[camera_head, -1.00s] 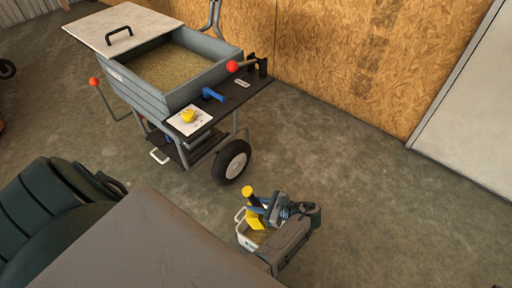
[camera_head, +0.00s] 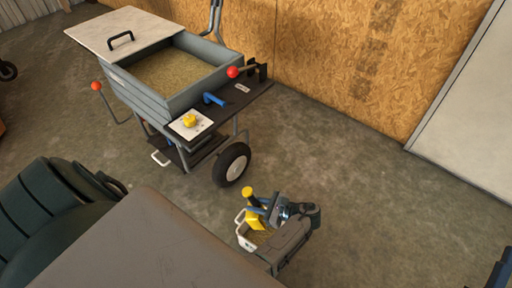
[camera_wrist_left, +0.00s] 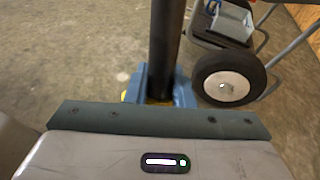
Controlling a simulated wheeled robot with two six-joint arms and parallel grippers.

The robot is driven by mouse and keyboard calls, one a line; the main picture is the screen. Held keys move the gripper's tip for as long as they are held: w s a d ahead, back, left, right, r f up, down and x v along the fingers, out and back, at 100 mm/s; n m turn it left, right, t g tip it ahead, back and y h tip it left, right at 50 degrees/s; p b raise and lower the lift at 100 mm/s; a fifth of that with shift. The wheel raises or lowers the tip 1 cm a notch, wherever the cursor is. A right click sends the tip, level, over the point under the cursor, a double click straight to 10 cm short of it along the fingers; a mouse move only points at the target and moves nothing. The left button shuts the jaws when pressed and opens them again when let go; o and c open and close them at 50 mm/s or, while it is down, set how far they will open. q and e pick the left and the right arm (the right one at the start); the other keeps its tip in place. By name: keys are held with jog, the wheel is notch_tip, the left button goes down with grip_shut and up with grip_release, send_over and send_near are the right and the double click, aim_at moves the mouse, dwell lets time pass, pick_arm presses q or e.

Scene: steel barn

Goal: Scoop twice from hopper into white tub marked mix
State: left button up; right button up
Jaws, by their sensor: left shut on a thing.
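The hopper (camera_head: 154,98) is a grey open bin on a wheeled cart, with tan grain in it and a pale lid slid to its back left. The white tub (camera_head: 241,236), low in the middle of the head view, holds some tan grain; its mark is not readable. My left gripper (camera_head: 273,210) is over the tub, shut on the yellow scoop (camera_head: 254,220) with a dark handle. In the left wrist view, the blue fingers (camera_wrist_left: 158,87) close around the dark handle (camera_wrist_left: 166,40). The scoop's contents are hidden. My right gripper is not identifiable.
The cart has a red-knobbed lever (camera_head: 233,72), a blue handle (camera_head: 213,99), a yellow knob on a white plate (camera_head: 190,122) and a black wheel (camera_head: 231,164). Concrete floor on the right is clear.

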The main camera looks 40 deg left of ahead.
aim_at(256, 200)
pick_arm(q)
jog(key=shift+r, duration=0.3)
jog(key=shift+r+p, duration=0.2)
jog(key=shift+p, duration=0.35)
jog(key=shift+r, duration=0.2)
jog(key=shift+r+p, duration=0.25)
jog(key=shift+p, duration=0.25)
jog(key=shift+r+p, duration=0.25)
jog(key=shift+p, duration=0.05)
jog(key=shift+r, duration=0.2)
jog(key=shift+r+p, duration=0.2)
jog(key=shift+p, duration=0.3)
jog(key=shift+r, duration=0.2)
pick_arm(e)
jog(key=s+a+f+g, duration=0.1)
jog(key=s+f+g, duration=0.2)
jog(key=f+g, duration=0.4)
jog(key=s+f+m+g, duration=0.1)
jog(key=s+f+g, duration=0.3)
jog(key=f, duration=1)
jog(key=shift+s+a+f+g, duration=0.25)
jog(key=shift+a+f+g, duration=0.15)
jog(key=shift+g, duration=1.4)
